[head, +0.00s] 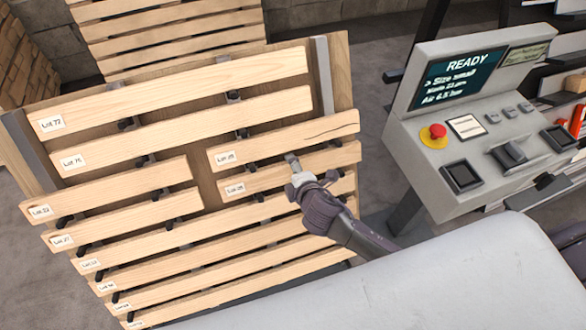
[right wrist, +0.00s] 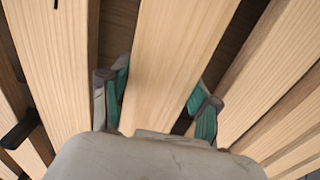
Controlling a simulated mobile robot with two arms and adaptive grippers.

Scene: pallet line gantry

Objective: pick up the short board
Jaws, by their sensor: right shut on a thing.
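Several short pale boards lie in the rack, two on the right and two on the left. My right gripper (head: 296,168) is at the lower right short board (head: 262,179), which has a small white label at its left end. In the right wrist view, my right gripper (right wrist: 158,100) has its green-padded fingers on either side of a board (right wrist: 178,55), shut on it. The board still lies in line with its neighbours. The upper right short board (head: 300,137) is just above it. My left gripper is not in view.
Long labelled boards (head: 190,90) lie above and below on black pegs of the slanted rack (head: 342,75). A grey control console (head: 440,165) with a READY screen and red button stands at right. More stacked boards stand behind.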

